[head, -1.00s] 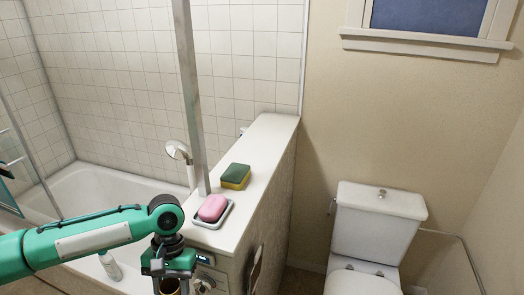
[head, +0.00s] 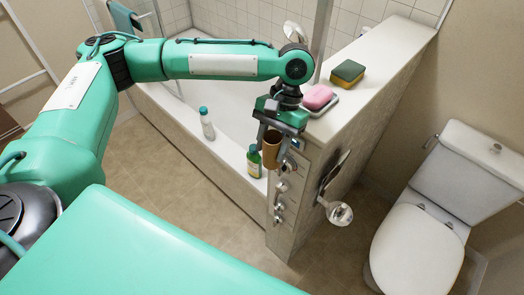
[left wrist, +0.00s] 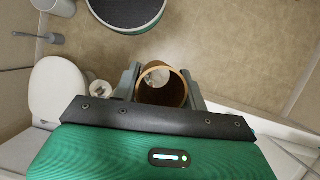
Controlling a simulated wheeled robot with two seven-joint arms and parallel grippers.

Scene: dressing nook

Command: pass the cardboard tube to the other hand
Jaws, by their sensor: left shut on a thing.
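The cardboard tube (head: 269,145) is a short brown cylinder. My left gripper (head: 271,151) is shut on it, with one finger on each side. It holds the tube in the air in front of the end of the low wall beside the bath. In the left wrist view the tube (left wrist: 163,96) shows its open end between the two fingers of my left gripper (left wrist: 161,86), and I see through its hollow. My right gripper is in neither view now.
A low wall (head: 375,55) carries a pink soap (head: 317,97) on a dish and a green-yellow sponge (head: 347,73). Bottles (head: 207,124) (head: 254,161) stand on the bath edge. A toilet (head: 417,250) is at right. Tiled floor (head: 170,160) is clear at left.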

